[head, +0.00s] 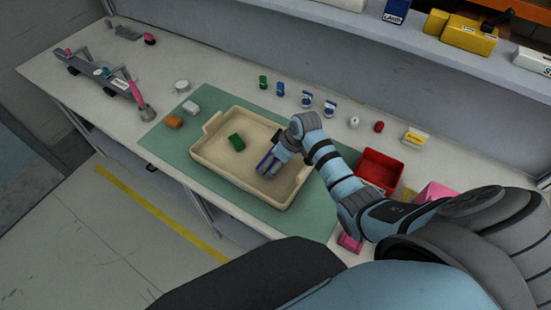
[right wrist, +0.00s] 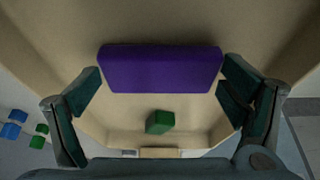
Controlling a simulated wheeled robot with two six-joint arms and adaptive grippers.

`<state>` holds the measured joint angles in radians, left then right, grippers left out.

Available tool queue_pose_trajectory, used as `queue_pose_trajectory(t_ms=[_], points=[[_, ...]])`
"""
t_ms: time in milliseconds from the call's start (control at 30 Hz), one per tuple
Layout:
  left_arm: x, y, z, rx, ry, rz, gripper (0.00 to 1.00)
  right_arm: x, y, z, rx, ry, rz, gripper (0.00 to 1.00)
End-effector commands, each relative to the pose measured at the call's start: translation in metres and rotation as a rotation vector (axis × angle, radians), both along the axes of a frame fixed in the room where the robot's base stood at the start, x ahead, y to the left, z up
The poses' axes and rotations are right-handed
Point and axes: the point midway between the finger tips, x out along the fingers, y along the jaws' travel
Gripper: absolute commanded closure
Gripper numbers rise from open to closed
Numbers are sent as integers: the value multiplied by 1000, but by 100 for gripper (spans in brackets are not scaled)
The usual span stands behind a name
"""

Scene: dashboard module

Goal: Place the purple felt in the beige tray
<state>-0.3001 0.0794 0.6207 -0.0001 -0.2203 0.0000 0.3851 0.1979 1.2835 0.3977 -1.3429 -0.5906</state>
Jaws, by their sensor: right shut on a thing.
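The purple felt (right wrist: 160,68) is a purple block held between the two fingers of my right gripper (right wrist: 160,78). In the head view, my right gripper (head: 268,165) points down inside the beige tray (head: 222,160), toward its right half, and only a strip of purple shows at the fingers. In the right wrist view, the tray's floor and walls surround the felt. I cannot tell whether the felt touches the tray floor. My left gripper is not in view.
A green block (head: 236,142) lies in the tray, left of my right gripper. The tray stands on a green mat (head: 175,145). A red bin (head: 381,168) stands to the right. Several small items line the back of the mat, below a grey shelf.

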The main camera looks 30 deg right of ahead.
Motion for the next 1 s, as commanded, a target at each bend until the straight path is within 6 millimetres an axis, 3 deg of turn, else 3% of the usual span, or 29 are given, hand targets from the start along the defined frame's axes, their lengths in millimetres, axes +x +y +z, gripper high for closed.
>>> queue_pose_trajectory(t_ms=[133,167,200,633,767,1000], points=[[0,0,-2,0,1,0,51,0,0,-3,0,0,0,28],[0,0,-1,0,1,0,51,0,0,-3,0,0,0,4],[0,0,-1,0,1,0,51,0,0,-3,0,0,0,0],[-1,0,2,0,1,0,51,-1,-1,4,0,0,0,0],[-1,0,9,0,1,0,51,-8,-6,26,-3,-2,1,0],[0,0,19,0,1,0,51,-30,-19,88,-3,-3,0,0]])
